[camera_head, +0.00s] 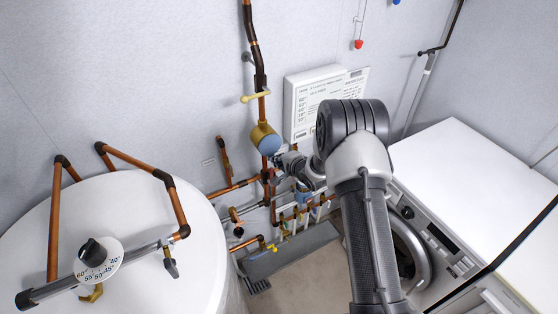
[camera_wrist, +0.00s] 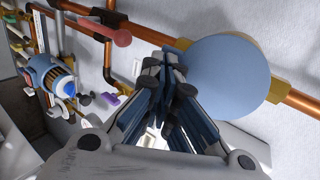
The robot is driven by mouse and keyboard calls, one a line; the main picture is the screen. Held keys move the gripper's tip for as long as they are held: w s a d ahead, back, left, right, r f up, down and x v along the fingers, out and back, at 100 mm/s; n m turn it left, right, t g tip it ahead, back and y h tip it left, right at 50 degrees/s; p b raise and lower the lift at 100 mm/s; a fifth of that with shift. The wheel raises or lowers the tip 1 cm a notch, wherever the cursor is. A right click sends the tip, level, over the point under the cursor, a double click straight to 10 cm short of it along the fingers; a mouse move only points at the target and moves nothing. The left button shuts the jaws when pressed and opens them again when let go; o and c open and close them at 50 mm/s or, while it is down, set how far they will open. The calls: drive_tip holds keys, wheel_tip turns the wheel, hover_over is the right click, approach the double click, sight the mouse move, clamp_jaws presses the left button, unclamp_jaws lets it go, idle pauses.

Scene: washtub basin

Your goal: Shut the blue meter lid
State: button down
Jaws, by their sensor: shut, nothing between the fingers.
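The round blue meter lid (camera_head: 270,144) covers the front of a brass meter body (camera_head: 260,131) on a vertical copper pipe. In the wrist view, the lid (camera_wrist: 230,75) is a large flat blue disc on the right, with brass showing behind its edge. The lid lies over the meter face; a small gap cannot be ruled out. My gripper (camera_head: 275,162) is just below the lid in the head view. In the wrist view, my gripper (camera_wrist: 170,75) has its fingers together and empty, beside the lid's left edge. Whether they touch it is unclear.
Copper pipes and a red-handled valve (camera_wrist: 110,33) run close by on the wall. A second blue fitting (camera_wrist: 52,78) lies left. A white sign (camera_head: 318,95) hangs behind my arm. A white tank (camera_head: 130,220) stands left and a washing machine (camera_head: 430,240) right.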

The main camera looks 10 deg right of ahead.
drive_tip(key=shift+w+a+t+b, duration=0.2)
drive_tip(key=shift+w+t+b, duration=0.2)
drive_tip(key=shift+w+b, duration=0.3)
drive_tip(key=shift+s+d+r, duration=0.1)
drive_tip(key=shift+s+r, duration=0.05)
drive_tip(key=shift+s, duration=0.15)
